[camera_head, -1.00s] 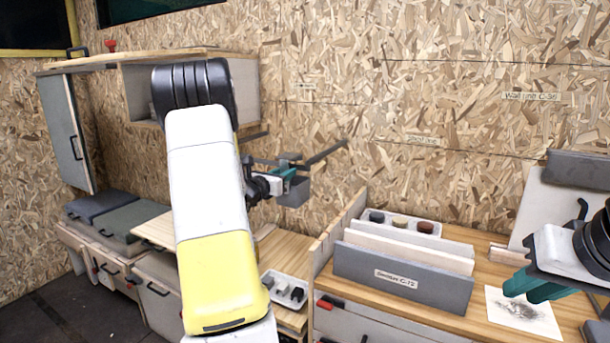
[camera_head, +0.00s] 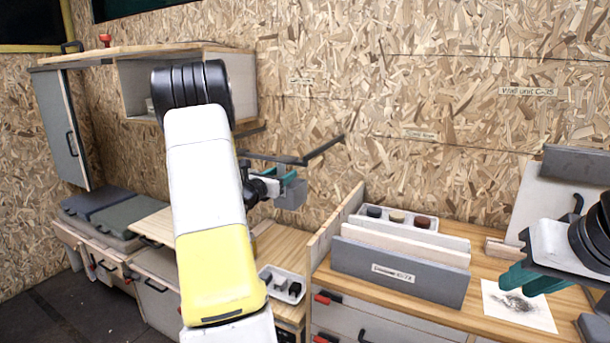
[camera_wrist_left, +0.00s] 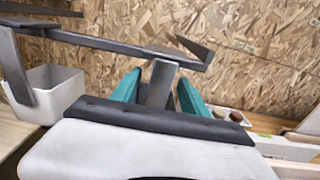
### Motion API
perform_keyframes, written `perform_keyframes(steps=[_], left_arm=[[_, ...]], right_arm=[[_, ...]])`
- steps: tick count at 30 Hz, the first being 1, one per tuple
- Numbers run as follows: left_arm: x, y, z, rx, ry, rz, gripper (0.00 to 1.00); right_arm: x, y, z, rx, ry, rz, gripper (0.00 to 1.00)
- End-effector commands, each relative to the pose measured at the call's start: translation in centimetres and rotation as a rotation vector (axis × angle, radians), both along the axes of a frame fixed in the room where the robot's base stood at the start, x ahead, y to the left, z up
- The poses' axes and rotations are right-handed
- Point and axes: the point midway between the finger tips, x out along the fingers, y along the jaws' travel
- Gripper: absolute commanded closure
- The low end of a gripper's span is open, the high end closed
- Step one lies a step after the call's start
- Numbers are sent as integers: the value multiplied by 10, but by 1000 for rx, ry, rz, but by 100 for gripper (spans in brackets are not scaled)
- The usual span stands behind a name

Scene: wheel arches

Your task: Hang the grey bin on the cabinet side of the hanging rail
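The grey bin (camera_head: 291,194) is at the dark hanging rail (camera_head: 322,149), with its body below the rail. In the left wrist view, its grey upright hanger (camera_wrist_left: 160,86) meets the rail (camera_wrist_left: 120,46); whether the hook is fully seated is hard to tell. My left gripper (camera_head: 277,174) has its teal fingers on either side of the hanger, with visible gaps; it looks open.
A light bin (camera_wrist_left: 62,90) is at the left in the left wrist view. The wall cabinet (camera_head: 243,90) is up left of the rail. A divider panel (camera_head: 340,222) and grey organiser (camera_head: 400,274) stand right of the rail. A white tray (camera_head: 284,283) lies below.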

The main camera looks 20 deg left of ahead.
Motion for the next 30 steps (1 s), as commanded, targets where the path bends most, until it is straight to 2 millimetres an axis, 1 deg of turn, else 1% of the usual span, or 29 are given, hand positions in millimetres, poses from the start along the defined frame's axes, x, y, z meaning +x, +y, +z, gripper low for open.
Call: perform_keyframes(steps=[5, 8, 15, 18, 21, 25, 26, 28, 29, 30], left_arm=[[-3, 1, 0, 0, 1, 1, 48], [-14, 2, 0, 0, 2, 3, 48], [-55, 5, 0, -1, 1, 2, 48], [-68, 6, 0, -1, 1, 3, 48], [-75, 6, -1, 0, 1, 1, 48], [-78, 5, 0, 1, 0, -2, 48], [-78, 4, 1, 4, 0, -7, 48], [-77, -8, 6, 23, 1, -38, 48], [-77, -17, 9, 38, 2, -62, 48], [-76, -33, 15, 68, 2, -106, 48]], right_arm=[[0, 0, 0, 0, 0, 0, 78], [0, 0, 0, 0, 0, 0, 78], [0, 0, 0, 0, 0, 0, 78], [0, 0, 0, 0, 0, 0, 78], [0, 0, 0, 0, 0, 0, 78], [0, 0, 0, 0, 0, 0, 78], [0, 0, 0, 0, 0, 0, 78], [0, 0, 0, 0, 0, 0, 78], [0, 0, 0, 0, 0, 0, 78], [0, 0, 0, 0, 0, 0, 78]])
